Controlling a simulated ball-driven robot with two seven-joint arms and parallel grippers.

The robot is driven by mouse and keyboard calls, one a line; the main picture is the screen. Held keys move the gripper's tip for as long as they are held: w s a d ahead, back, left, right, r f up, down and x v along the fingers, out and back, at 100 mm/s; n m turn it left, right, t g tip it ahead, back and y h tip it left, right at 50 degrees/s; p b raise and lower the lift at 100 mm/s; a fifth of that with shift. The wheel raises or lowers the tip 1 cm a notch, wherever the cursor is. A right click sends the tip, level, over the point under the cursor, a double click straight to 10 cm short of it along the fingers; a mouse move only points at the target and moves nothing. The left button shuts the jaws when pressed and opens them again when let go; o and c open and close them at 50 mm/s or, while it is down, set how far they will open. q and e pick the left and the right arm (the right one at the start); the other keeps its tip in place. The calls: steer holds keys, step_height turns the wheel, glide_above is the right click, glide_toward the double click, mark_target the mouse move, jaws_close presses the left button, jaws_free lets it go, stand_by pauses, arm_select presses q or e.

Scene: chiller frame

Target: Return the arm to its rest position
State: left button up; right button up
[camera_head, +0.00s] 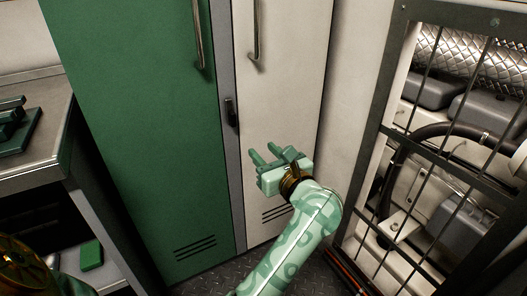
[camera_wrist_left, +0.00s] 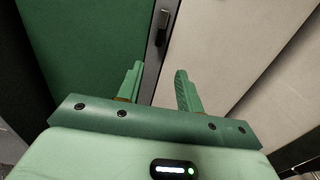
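My left gripper (camera_head: 264,153) is in front of the white locker door, in the middle of the head view. Its two green fingers are spread apart with nothing between them. In the left wrist view the open fingers (camera_wrist_left: 159,70) point toward the seam between the green and white doors. The patterned green left arm (camera_head: 300,235) comes up from the bottom of the head view. My right gripper is not in view.
A green locker door (camera_head: 140,130) and a white locker door (camera_head: 283,95) stand shut, with a dark latch (camera_head: 231,111) between them. A barred frame (camera_head: 385,110) over pipes is at right. A metal bench (camera_head: 45,165) is at left. Dark floor shows below.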

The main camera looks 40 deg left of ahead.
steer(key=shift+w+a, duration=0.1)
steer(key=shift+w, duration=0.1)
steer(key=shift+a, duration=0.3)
